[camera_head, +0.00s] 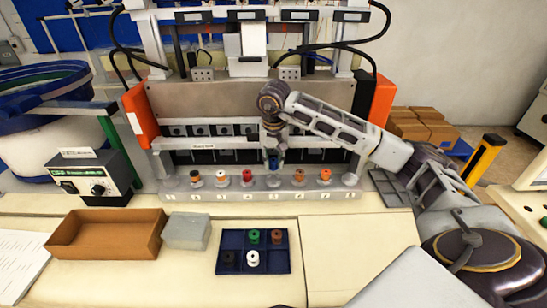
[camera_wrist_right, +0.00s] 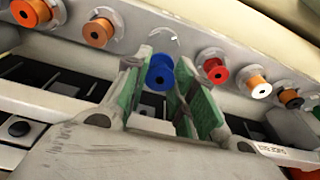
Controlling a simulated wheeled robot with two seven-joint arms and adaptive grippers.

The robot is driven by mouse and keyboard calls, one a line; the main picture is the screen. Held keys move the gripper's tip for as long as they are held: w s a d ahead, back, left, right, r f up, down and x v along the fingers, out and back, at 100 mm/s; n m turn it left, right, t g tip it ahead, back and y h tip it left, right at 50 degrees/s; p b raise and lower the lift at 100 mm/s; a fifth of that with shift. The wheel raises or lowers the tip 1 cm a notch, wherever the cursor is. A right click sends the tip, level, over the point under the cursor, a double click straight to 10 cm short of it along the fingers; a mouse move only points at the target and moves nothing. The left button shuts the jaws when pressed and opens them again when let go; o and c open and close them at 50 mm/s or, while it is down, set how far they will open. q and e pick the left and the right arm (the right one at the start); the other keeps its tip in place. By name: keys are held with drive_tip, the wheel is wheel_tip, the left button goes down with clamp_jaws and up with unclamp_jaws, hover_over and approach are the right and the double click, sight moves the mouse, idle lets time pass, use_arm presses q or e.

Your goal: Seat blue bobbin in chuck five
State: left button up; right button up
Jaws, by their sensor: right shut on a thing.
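My right gripper (camera_head: 272,152) reaches down over the grey chuck rail (camera_head: 260,192). In the wrist view its green-padded fingers (camera_wrist_right: 160,90) are shut on the blue bobbin (camera_wrist_right: 160,72). The blue bobbin (camera_head: 273,162) is at the gap between a red bobbin (camera_head: 247,176) and an orange bobbin (camera_head: 299,176), which is the fifth place from the left. It looks a little above the rail; the exact gap to the chuck is hard to tell. An arc of the bare chuck (camera_wrist_right: 163,36) shows beside it. My left gripper is not in view.
Other bobbins stand along the rail on both sides, close to the fingers. The machine face (camera_head: 200,100) rises behind the rail.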

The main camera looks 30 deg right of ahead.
sight(273, 168)
drive_tip(key=shift+f+b, duration=1)
drive_tip(key=shift+f, duration=1.05)
idle(0.7)
drive_tip(key=shift+f+b, duration=0.55)
drive_tip(key=shift+b, duration=0.15)
idle(0.3)
drive_tip(key=o, duration=0.6)
drive_tip(key=shift+c, duration=0.2)
drive_tip(key=shift+r, duration=0.15)
wheel_tip(273, 168, up, 11)
drive_tip(key=s+p, duration=0.1)
drive_tip(key=p, duration=0.5)
drive_tip(key=shift+s+a, duration=0.2)
drive_tip(key=shift+a, duration=0.2)
idle(0.5)
drive_tip(key=shift+f, duration=0.25)
idle(0.7)
